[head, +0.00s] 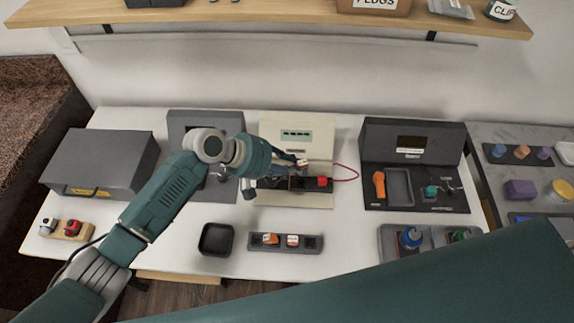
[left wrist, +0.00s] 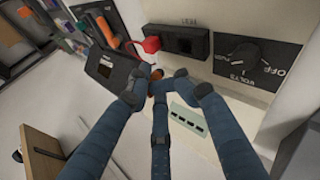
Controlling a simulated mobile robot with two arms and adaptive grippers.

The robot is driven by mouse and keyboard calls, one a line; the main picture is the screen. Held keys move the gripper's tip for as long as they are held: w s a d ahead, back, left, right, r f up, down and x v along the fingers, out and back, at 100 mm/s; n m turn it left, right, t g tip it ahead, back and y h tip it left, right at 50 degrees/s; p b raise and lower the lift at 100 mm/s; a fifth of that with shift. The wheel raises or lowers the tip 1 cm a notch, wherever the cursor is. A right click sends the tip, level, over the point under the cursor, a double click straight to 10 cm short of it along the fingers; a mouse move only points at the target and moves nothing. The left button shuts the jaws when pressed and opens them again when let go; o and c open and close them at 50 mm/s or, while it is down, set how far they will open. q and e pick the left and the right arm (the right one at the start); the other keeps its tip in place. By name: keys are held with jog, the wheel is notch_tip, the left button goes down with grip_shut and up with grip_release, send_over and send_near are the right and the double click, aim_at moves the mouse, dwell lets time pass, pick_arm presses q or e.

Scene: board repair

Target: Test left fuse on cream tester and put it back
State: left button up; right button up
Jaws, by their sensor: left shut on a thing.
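The cream tester (head: 297,124) stands at the back middle of the white table. It has a display, a black front panel and a red part (head: 322,182). In the left wrist view its test slot (left wrist: 188,42) looks empty, beside a dial (left wrist: 250,55). My right gripper is not in view.
A black tray (head: 216,239) sits left of the rack. A grey case (head: 100,163) and a dark station (head: 412,140) flank the tester. A red lead (head: 347,170) curves beside it. Containers (head: 410,238) stand at front right.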

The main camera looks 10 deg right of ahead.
pick_arm(q)
jog(key=shift+f+b, duration=0.4)
notch_tip(320, 180, down, 3)
jog(key=b, duration=0.3)
jog(key=shift+s+r, duration=0.1)
jog(key=shift+r, duration=0.05)
jog(key=shift+f+b, duration=0.35)
jog(key=shift+b, duration=0.05)
jog(key=shift+f, duration=0.6)
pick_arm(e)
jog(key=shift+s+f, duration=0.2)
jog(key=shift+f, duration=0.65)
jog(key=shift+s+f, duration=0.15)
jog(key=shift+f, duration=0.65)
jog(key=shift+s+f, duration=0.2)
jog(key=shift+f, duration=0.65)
pick_arm(q)
jog(key=shift+r+p, duration=0.15)
jog(key=shift+p, duration=0.4)
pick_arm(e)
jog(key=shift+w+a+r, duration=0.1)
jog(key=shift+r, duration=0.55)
pick_arm(q)
jog(key=shift+f, duration=0.45)
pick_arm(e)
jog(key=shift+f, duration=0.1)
pick_arm(q)
jog(key=shift+f, duration=0.15)
jog(key=shift+s+a+f, duration=0.1)
jog(key=shift+f, duration=0.3)
